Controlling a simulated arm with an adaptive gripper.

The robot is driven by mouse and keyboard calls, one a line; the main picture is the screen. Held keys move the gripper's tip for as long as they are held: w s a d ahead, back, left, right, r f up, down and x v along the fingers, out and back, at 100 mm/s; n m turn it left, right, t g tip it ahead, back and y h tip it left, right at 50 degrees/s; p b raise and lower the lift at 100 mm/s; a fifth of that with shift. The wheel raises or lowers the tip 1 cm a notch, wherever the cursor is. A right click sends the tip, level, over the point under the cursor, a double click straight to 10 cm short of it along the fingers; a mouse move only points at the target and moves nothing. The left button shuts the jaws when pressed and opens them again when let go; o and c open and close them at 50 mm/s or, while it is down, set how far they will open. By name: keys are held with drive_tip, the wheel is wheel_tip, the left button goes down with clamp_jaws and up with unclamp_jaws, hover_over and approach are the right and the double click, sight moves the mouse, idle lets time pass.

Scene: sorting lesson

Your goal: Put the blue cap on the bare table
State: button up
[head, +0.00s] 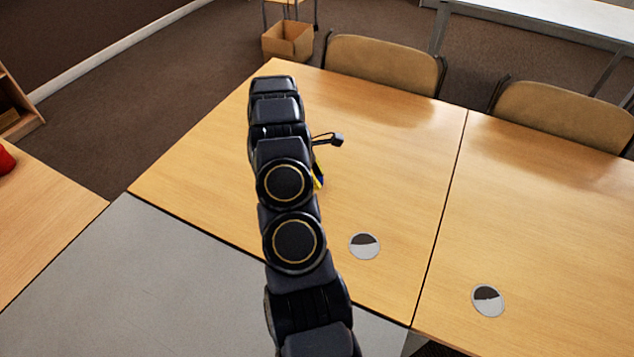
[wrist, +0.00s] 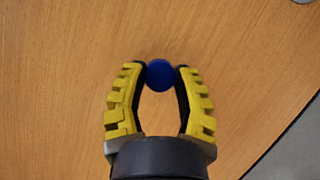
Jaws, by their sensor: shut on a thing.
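The blue cap (wrist: 160,73) is a small round blue disc between my fingertips in the wrist view. My gripper (wrist: 161,70) has yellow and black fingers, and their tips are closed on the cap from both sides. Bare wooden table top (wrist: 60,80) lies below it; I cannot tell whether the cap touches the wood or hangs above it. In the head view my arm hides the cap and most of the gripper over the wooden table (head: 390,160); only a bit of yellow finger shows.
Two round grommets (head: 365,246) (head: 488,300) are set in the joined tables. Chairs (head: 385,65) (head: 560,115) stand along the far edge, near a cardboard box (head: 288,41) on the floor. A red object (head: 5,160) is at the left edge. The table around my arm is clear.

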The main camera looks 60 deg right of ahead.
drive_tip(key=shift+f, duration=1)
drive_tip(key=shift+f, duration=0.1)
drive_tip(key=o, duration=0.6)
